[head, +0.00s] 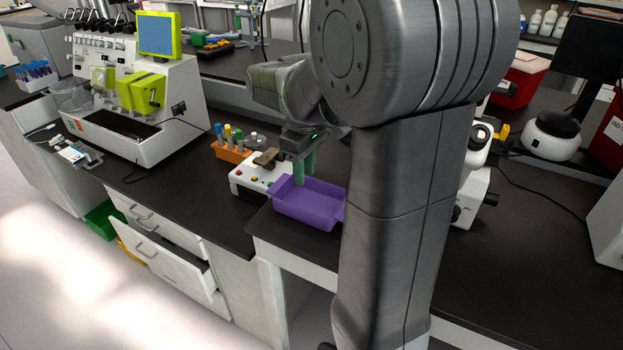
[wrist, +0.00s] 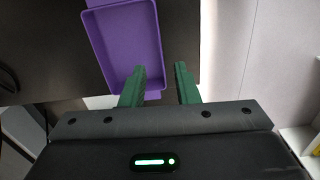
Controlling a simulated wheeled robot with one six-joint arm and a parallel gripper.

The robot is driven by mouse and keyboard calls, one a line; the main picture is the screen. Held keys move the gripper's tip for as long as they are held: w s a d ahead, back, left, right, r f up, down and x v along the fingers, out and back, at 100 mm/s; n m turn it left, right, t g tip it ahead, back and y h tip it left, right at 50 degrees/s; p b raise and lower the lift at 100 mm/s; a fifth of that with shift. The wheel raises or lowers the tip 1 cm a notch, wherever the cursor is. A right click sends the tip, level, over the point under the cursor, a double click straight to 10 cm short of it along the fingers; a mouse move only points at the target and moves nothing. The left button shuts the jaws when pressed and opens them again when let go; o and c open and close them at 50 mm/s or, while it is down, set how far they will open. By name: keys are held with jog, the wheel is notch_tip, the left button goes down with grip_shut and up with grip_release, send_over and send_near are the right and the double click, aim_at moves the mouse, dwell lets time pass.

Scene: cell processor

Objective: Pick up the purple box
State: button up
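The purple box (head: 310,203) is an open, shallow, empty tray on the dark bench, near the bench's front edge. My arm hides its right end in the head view. In the wrist view the purple box (wrist: 127,45) is at the upper left. My gripper (head: 304,178) points down at the box's back side in the head view. In the wrist view my gripper (wrist: 160,75) is open, with a gap between its green fingers. The left finger overlaps the box's near end, and the right finger is right of the box. I cannot tell whether they touch it.
A white device with buttons (head: 250,181) stands close to the box's left side. An orange rack of tubes (head: 232,152) is behind it. A large white machine (head: 165,120) stands farther left. An open drawer (head: 170,262) juts out below the bench.

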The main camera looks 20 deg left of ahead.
aim_at(300, 210)
jog(key=shift+n, duration=0.3)
jog(key=f, duration=0.4)
jog(key=a+f, duration=0.1)
jog(key=f, duration=0.4)
jog(key=f+p, duration=0.1)
jog(key=f, duration=0.3)
jog(key=shift+w+a+f, duration=0.1)
jog(key=shift+a+f, duration=0.1)
jog(key=shift+a, duration=0.1)
jog(key=shift+c, duration=0.5)
grip_shut()
